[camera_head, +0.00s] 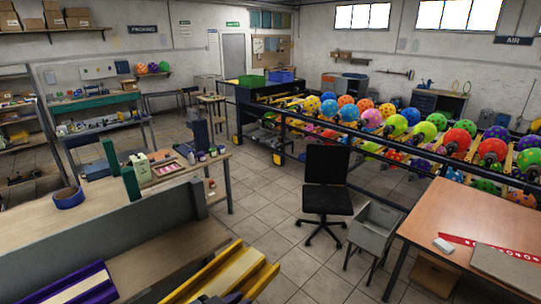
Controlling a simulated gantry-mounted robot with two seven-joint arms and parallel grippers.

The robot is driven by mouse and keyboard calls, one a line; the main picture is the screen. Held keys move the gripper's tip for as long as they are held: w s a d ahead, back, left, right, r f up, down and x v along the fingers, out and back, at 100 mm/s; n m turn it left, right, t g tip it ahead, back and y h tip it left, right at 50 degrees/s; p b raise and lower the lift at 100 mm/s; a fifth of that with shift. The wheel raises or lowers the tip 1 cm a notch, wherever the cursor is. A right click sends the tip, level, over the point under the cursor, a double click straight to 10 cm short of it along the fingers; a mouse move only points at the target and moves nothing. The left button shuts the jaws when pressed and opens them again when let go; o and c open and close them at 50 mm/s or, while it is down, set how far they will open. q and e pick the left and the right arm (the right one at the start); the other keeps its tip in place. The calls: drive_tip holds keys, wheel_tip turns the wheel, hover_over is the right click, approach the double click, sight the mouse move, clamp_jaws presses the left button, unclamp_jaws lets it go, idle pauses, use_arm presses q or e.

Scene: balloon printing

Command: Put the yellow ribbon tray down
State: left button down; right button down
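The yellow ribbon tray (222,275) is a long trough with raised side walls at the bottom of the head view, left of centre. It slants up to the right, and its near end is cut off by the frame edge. It lies beside the right end of the wooden bench (165,262); I cannot tell whether it rests on anything. A small dark part, seemingly my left gripper (222,299), shows at the bottom edge against the tray. Its fingers are not clear, so its grip is hidden. My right gripper is out of view.
A purple tray (82,289) lies on the bench to the left. A grey upright panel (120,232) stands behind it. A black chair (327,190), a grey bin (374,229) and an orange-brown table (480,216) are to the right. Floor between is clear.

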use_arm(q)
drive_tip(key=s+d+f+n+t+y+p, duration=0.1)
drive_tip(key=s+f+n+y+p, duration=0.3)
drive_tip(key=s+f, duration=0.85)
drive_tip(key=w+a+n+t+y+p, duration=0.1)
drive_tip(key=w+a+n+y+p, duration=0.1)
drive_tip(key=a, duration=1.2)
drive_tip(key=shift+w+a+r+n+y, duration=0.15)
drive_tip(key=shift+w+a+n+y, duration=0.25)
drive_tip(key=shift+w+n+y, duration=0.55)
drive_tip(key=shift+w+m+h, duration=0.25)
drive_tip(key=shift+m, duration=0.2)
drive_tip(key=shift+d, duration=0.1)
drive_tip(key=shift+r, duration=0.1)
